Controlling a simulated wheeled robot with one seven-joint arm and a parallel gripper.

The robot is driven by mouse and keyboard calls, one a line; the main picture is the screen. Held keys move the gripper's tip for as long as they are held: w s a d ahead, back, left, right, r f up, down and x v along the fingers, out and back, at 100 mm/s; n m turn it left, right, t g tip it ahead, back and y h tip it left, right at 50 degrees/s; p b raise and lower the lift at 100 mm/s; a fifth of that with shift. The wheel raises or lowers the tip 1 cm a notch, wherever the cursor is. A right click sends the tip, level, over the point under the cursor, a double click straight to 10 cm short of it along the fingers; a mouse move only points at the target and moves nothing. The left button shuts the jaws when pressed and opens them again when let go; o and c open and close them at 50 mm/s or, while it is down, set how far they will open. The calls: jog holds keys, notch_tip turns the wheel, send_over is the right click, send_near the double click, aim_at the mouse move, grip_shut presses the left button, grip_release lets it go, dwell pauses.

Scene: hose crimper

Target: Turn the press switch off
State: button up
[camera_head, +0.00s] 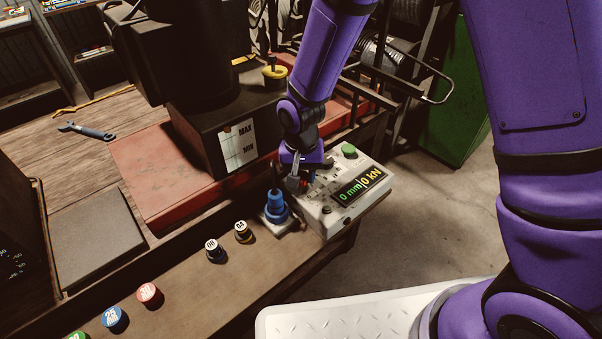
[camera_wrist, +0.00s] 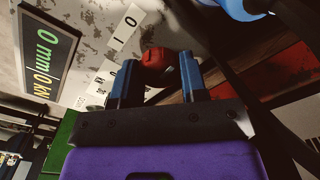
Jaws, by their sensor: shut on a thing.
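The press control box (camera_head: 345,195) is pale and worn, with a lit display (camera_head: 362,187) reading "0 mm|0 kN". My gripper (camera_head: 303,182) is over the box's left side, pointing down. In the wrist view, the two blue fingers of my gripper (camera_wrist: 158,75) stand on either side of a red switch knob (camera_wrist: 156,58) and are shut on it. A white label (camera_wrist: 125,27) with "1" and "0" marks lies beside the knob. The fingers hide part of the knob, and I cannot tell which mark it points to.
Small dies (camera_head: 243,231) sit along the bench front. The black press (camera_head: 215,135) stands behind on a red base (camera_head: 145,165).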

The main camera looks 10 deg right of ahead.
jog(key=n, duration=0.4)
jog(key=shift+n, duration=1.8)
jog(key=o, duration=0.9)
notch_tip(320, 180, up, 11)
jog(key=shift+f, duration=0.1)
